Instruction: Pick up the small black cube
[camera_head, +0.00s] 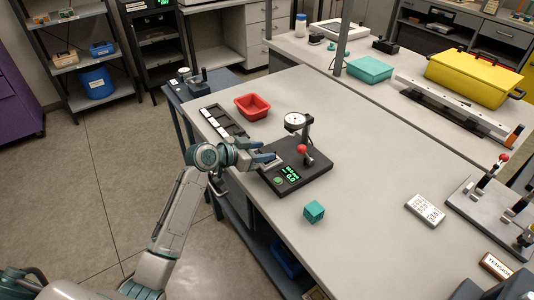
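I cannot make out a small black cube for certain; a teal lattice cube (314,211) sits on the near bench, in front of the test stand. My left gripper (272,157) reaches over the bench's left edge, at the left side of the black test stand (318,180). Its two fingers look apart, with a dark gap between them, and I see nothing clearly held. The stand has a round dial gauge (295,121), a red-knobbed lever (302,149) and a green lit display (291,178). My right gripper is not in view.
A red tray (253,106) and a dark strip with pale squares (222,121) lie behind the gripper. A white labelled block (425,210) and a lever fixture (490,215) stand at right. The bench (375,150) is clear between stand and block.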

